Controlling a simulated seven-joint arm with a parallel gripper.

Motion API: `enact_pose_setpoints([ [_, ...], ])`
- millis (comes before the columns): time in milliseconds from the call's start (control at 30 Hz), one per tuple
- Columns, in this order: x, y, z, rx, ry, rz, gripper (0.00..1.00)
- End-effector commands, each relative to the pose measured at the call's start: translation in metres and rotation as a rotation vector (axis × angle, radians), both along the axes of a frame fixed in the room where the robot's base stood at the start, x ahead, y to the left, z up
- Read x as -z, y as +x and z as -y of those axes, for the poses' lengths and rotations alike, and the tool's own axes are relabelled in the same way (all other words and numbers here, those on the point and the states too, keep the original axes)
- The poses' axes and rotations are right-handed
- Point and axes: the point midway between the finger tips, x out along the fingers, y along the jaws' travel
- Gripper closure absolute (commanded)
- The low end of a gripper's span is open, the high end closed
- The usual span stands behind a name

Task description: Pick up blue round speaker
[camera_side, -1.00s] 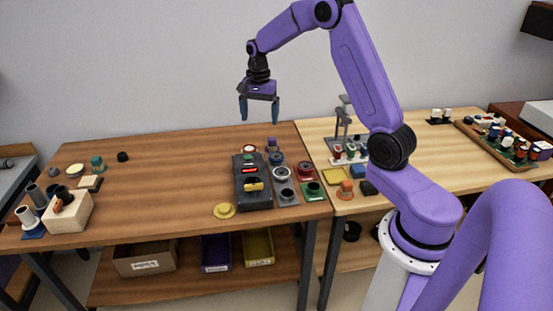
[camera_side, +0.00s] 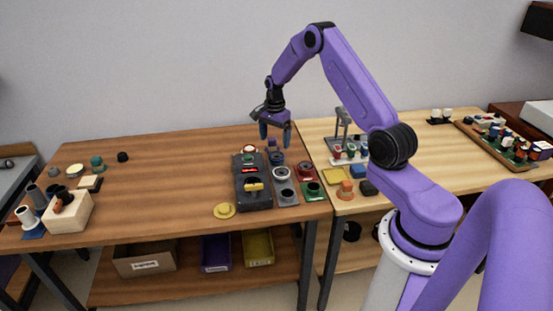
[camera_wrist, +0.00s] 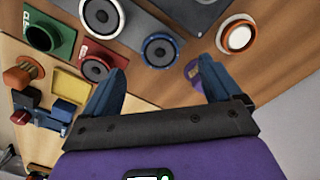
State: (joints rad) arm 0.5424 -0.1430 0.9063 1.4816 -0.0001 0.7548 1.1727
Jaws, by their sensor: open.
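The blue round speaker (camera_side: 276,157) stands on the brown table just right of a dark control box. In the wrist view it shows as a blue ring around a dark cone (camera_wrist: 161,49), ahead of my fingertips and between them from left to right. My gripper (camera_side: 275,137) is open and empty, pointing down above the speaker and apart from it. Both blue fingers (camera_wrist: 160,76) show spread in the wrist view. The side view does not show the exact height gap.
A red speaker (camera_side: 305,168), a grey speaker (camera_side: 281,173) and a green one (camera_side: 313,188) stand close by. The control box (camera_side: 240,185) is on the left. A purple item (camera_wrist: 192,70) and a white-orange round part (camera_wrist: 238,37) are also near. The table's left-middle is mostly clear.

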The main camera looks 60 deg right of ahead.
Motion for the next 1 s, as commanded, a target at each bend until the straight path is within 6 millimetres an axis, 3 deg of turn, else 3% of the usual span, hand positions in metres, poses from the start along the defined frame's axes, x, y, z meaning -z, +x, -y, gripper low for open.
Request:
enact_pose_setpoints([
  [333, 0.028, -0.001, 0.002, 0.000, 0.001, -0.001, 0.08],
  [600, 0.063, -0.002, 0.007, -0.001, 0.000, 0.000, 0.08],
  [967, 0.071, -0.001, 0.008, -0.001, -0.001, 0.001, 0.08],
  [1000, 0.071, -0.001, 0.008, -0.001, 0.000, 0.001, 0.22],
])
